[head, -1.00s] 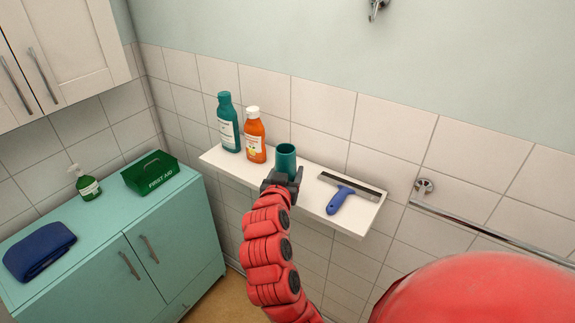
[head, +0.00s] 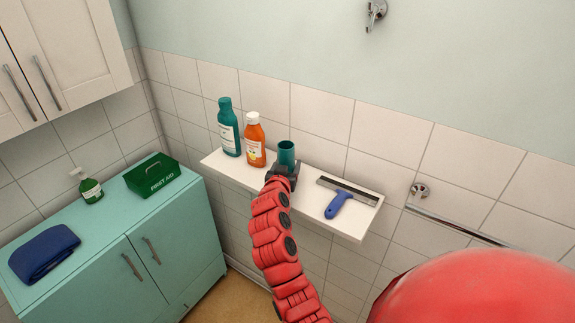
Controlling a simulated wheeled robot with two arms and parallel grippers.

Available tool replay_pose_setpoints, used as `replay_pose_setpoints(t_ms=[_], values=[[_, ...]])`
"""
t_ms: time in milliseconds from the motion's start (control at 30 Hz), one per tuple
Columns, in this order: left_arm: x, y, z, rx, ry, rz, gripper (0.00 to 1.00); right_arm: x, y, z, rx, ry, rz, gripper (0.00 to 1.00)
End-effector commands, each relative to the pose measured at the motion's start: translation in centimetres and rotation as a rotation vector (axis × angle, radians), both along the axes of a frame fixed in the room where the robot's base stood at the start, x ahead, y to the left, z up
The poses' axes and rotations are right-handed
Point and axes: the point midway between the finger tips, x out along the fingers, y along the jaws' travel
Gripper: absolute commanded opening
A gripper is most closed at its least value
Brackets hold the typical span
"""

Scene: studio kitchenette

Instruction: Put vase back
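The vase looks to be the teal open-topped cylinder (head: 287,155) at the middle of the white wall shelf (head: 230,175) in the head view. My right gripper (head: 284,172), dark grey at the end of the red arm, is around its lower part from the front and appears shut on it. The vase is upright. Its base is hidden by the gripper, so I cannot tell whether it touches the shelf. My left gripper is not in view.
A teal bottle (head: 228,128) and an orange bottle (head: 254,142) stand left of the vase. A blue-handled squeegee (head: 340,203) lies to its right. A towel rail (head: 450,222) is further right. A teal cabinet (head: 160,245) with several items stands at left.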

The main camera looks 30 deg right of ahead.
Motion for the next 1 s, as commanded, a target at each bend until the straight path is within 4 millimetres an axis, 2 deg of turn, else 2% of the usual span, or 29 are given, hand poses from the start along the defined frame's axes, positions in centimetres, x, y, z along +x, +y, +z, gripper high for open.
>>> replay_pose_setpoints(t_ms=[233,267,400,767,1000], values=[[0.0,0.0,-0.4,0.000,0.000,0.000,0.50,0.0,0.0,-0.2,-0.001,-0.001,0.000,0.00],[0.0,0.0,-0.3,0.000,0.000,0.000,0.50,0.0,0.0,-0.1,-0.001,-0.001,0.000,0.68],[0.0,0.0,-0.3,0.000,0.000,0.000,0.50,0.0,0.0,-0.1,-0.001,-0.001,0.000,0.93],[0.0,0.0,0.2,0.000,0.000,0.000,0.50,0.0,0.0,0.3,-0.001,-0.001,0.000,0.94],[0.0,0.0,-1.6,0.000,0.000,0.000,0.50,-2.0,2.1,0.3,-0.002,-0.004,0.002,0.94]])
